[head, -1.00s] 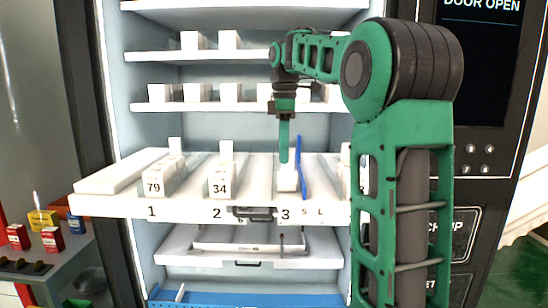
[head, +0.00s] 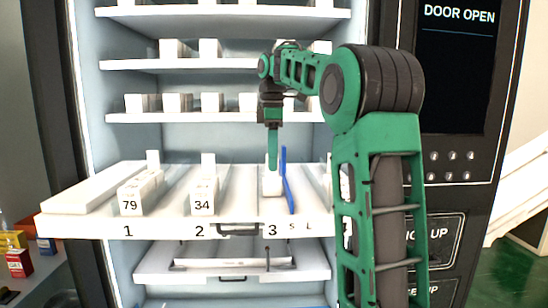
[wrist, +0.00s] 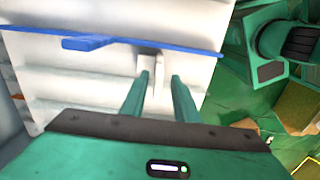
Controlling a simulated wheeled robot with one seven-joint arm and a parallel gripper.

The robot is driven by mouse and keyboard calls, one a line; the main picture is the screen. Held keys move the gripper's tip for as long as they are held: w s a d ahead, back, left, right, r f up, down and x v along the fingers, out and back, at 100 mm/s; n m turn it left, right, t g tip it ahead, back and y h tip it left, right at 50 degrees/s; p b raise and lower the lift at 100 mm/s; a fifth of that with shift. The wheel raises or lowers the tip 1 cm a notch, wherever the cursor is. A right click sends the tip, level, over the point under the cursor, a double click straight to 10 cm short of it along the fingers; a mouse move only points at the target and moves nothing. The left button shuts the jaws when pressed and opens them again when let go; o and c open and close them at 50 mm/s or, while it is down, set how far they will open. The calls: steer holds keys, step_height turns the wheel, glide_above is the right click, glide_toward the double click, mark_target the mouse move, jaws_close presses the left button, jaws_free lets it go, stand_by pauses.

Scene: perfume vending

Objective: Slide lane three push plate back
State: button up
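Lane three of the pulled-out white shelf tray (head: 95,226) is marked "3" on its front edge. A small white push plate (head: 272,186) stands in that lane, left of an upright blue divider (head: 287,182). My gripper (head: 272,166) points down at the push plate from above. In the wrist view the two green fingers of my gripper (wrist: 160,80) are apart. A narrow white part (wrist: 158,72), seemingly of the push plate, shows between and just beyond the fingertips. Whether a finger touches it I cannot tell.
Lanes one and two hold white boxes marked 79 (head: 130,205) and 34 (head: 203,201). Shelves with more boxes are above. A lower tray (head: 145,266) sits beneath. My arm hides the tray's right part. Lane three in front of the plate is clear.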

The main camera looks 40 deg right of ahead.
step_height(320, 180, up, 11)
steer(key=shift+w+f, duration=0.1)
steer(key=shift+f, duration=0.05)
stand_by(0.4)
stand_by(0.5)
